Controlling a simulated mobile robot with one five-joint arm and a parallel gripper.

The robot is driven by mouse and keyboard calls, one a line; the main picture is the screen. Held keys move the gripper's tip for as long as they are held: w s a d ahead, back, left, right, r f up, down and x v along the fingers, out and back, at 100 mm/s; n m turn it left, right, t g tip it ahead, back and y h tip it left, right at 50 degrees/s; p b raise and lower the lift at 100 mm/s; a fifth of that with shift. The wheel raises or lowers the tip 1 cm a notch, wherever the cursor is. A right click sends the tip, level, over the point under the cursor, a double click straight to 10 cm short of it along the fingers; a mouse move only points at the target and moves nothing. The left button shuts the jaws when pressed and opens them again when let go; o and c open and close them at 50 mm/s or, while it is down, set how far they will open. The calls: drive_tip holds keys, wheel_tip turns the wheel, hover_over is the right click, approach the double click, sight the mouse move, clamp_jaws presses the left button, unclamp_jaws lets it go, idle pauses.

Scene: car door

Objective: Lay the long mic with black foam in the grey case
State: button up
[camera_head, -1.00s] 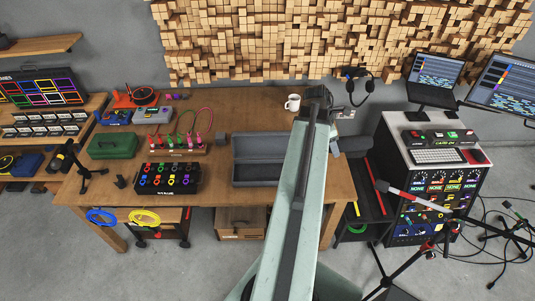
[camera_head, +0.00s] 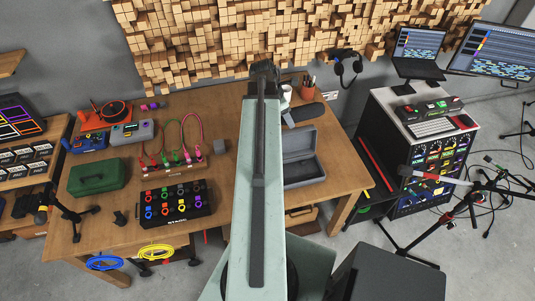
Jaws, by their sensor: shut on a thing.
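The long mic with black foam (camera_head: 303,113) shows as a dark cylinder just right of my arm, above the back of the wooden table. Its other end is hidden behind my arm. My gripper (camera_head: 287,106) is shut on the mic; its fingers are mostly hidden by my arm. The grey case (camera_head: 304,172) lies open on the table, right of my arm and nearer to me in the picture than the mic. My arm covers its left part. The mic is outside the case.
A white mug (camera_head: 287,93) and a pencil pot (camera_head: 307,88) stand at the back. A green case (camera_head: 98,177), a black pedal box (camera_head: 175,203) and cables with coloured plugs (camera_head: 172,158) lie left of my arm. A rack (camera_head: 425,150) stands right of the table.

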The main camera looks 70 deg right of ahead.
drive_tip(key=shift+w+f, duration=0.1)
drive_tip(key=shift+w, duration=0.1)
wheel_tip(320, 180, down, 25)
drive_tip(key=m+b, duration=0.1)
drive_tip(key=b, duration=2.4)
drive_tip(key=shift+a, duration=0.2)
wheel_tip(320, 180, down, 12)
drive_tip(key=b, duration=1.2)
drive_tip(key=shift+r, duration=0.2)
drive_tip(key=o, duration=1.6)
